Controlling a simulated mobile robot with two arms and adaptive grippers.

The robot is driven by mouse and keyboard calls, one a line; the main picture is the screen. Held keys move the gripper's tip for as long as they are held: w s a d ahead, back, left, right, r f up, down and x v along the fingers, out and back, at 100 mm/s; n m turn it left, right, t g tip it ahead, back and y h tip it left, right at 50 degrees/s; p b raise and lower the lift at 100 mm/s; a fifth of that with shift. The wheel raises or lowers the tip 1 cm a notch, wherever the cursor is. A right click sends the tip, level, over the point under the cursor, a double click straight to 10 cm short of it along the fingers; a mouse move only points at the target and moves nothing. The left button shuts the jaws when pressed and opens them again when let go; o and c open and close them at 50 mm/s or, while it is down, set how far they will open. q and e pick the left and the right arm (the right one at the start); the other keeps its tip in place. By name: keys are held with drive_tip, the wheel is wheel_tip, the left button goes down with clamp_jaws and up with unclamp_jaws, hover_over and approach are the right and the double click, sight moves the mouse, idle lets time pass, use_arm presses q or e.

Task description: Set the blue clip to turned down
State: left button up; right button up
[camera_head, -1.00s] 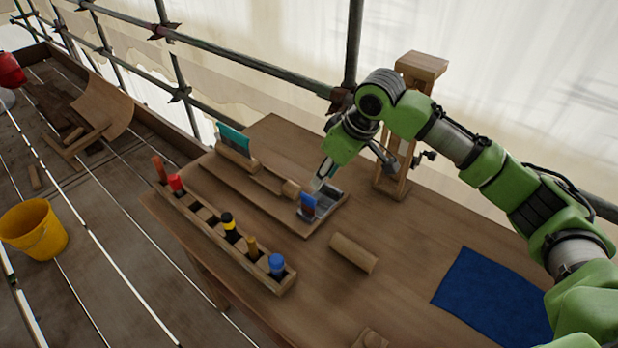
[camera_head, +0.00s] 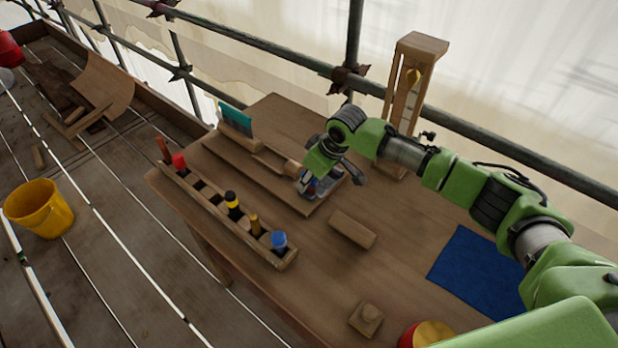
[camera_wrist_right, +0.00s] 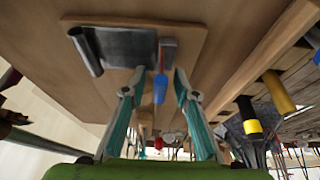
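The blue clip (camera_head: 311,186) is on the grey metal plate at the right end of the wooden board (camera_head: 250,180); in the head view my right gripper (camera_head: 318,181) mostly hides it. In the right wrist view the blue clip (camera_wrist_right: 160,89) sits between the two fingers of my right gripper (camera_wrist_right: 158,78). The fingers are apart, with a visible gap on each side of the clip. The grey plate (camera_wrist_right: 130,46) shows beyond the fingertips. I cannot tell the clip's exact tilt. My left gripper is not in view.
A wooden rack (camera_head: 220,205) with colored-handled tools lies along the table's left edge. A loose wood block (camera_head: 352,229) is in front of the board. A wooden stand (camera_head: 412,85) rises behind my arm. A blue mat (camera_head: 478,272) lies at right.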

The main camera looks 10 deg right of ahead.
clamp_jaws()
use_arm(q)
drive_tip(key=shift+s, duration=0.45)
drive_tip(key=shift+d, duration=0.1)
use_arm(e)
drive_tip(key=shift+w+d+y, duration=0.15)
drive_tip(key=shift+y, duration=0.15)
drive_tip(key=shift+w+d+f+m+g+y+b, duration=0.2)
drive_tip(key=shift+m+g+y+b, duration=0.1)
drive_tip(key=shift+g+y+b, duration=0.25)
drive_tip(key=g+y+b, duration=0.1)
drive_tip(key=b, duration=0.2)
drive_tip(key=w+d+g+y+b, duration=0.1)
drive_tip(key=y+b, duration=0.1)
drive_tip(key=b, duration=0.1)
drive_tip(key=shift+f+m, duration=0.3)
drive_tip(key=shift+f, duration=0.1)
use_arm(q)
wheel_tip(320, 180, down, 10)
drive_tip(key=b, duration=0.2)
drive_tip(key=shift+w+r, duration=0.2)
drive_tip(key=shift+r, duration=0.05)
use_arm(e)
drive_tip(key=shift+d+r+g+y, duration=0.15)
drive_tip(key=shift+d+g+y, duration=0.1)
drive_tip(key=shift+y, duration=0.1)
